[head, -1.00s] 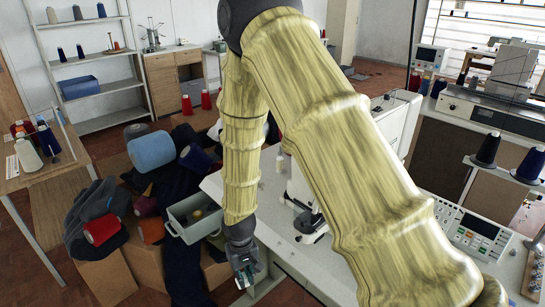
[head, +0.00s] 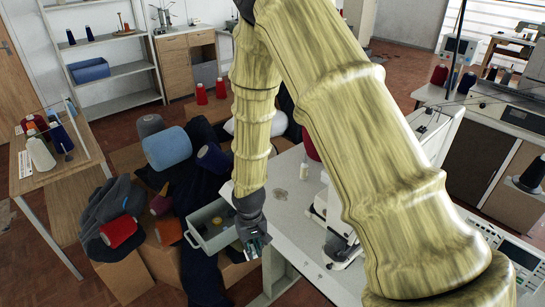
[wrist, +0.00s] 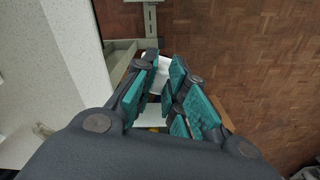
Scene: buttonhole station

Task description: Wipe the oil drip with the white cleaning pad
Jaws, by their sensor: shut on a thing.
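My gripper (head: 256,244) hangs low at the front left edge of the white work table (head: 296,235), just right of the grey bin (head: 213,228). In the wrist view my gripper (wrist: 164,66) has its teal-padded fingers closed on a white piece, which looks like the cleaning pad (wrist: 158,75). The fingers hide part of the pad. The wrist view shows the table edge at left and the floor beyond the fingertips. A small faint greyish spot (head: 281,193) lies on the table top beyond my gripper; I cannot tell for sure whether it is the oil drip.
A white sewing machine (head: 343,245) stands on the table, partly behind my arm. A small bottle (head: 304,171) stands near the table's far side. Boxes with dark cloth and a blue cone (head: 167,147) crowd the left. A wooden table (head: 60,170) is at far left.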

